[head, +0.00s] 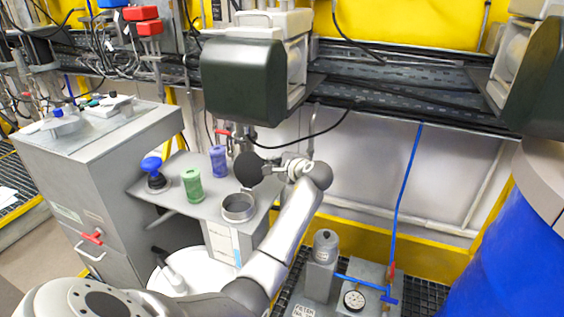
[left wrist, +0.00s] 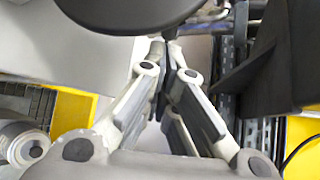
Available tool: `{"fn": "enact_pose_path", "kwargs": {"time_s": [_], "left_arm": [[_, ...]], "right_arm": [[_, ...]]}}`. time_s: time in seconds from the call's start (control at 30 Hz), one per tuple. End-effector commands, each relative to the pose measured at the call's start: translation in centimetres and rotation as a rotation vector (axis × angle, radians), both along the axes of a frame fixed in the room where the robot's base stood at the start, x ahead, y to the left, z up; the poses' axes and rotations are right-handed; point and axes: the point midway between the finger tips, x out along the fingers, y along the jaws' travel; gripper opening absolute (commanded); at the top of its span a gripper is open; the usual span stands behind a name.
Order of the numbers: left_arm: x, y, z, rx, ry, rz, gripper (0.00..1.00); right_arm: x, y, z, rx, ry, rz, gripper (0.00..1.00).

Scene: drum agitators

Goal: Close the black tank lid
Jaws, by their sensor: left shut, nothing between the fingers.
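The black tank lid (head: 249,169) is a round dark disc. It stands raised behind the open round metal neck (head: 239,207) on the grey worktop. My left gripper (head: 275,167) is beside the lid, just to its right, with its fingers pointing towards it. I cannot tell whether they touch. In the left wrist view, a dark rounded disc, apparently the lid (left wrist: 130,12), fills the top edge beyond the fingers. The left gripper (left wrist: 165,50) is shut and empty there. My right gripper is not in view.
A blue-topped black item (head: 153,172), a green cylinder (head: 192,186) and a purple cylinder (head: 218,160) stand left of the neck. A dark green boxy housing (head: 243,82) hangs above. A grey pump unit with a gauge (head: 354,299) stands below right.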

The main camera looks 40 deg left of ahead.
Motion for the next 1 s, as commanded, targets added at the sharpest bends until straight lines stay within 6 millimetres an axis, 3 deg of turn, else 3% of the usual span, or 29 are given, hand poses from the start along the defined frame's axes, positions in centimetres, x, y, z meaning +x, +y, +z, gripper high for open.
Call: {"fn": "enact_pose_path", "kwargs": {"time_s": [1.0], "left_arm": [[-0.8, -0.13, 0.74, 0.03, -0.09, 0.001, 0.0]], "right_arm": [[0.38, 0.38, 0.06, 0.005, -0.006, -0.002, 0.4]]}}
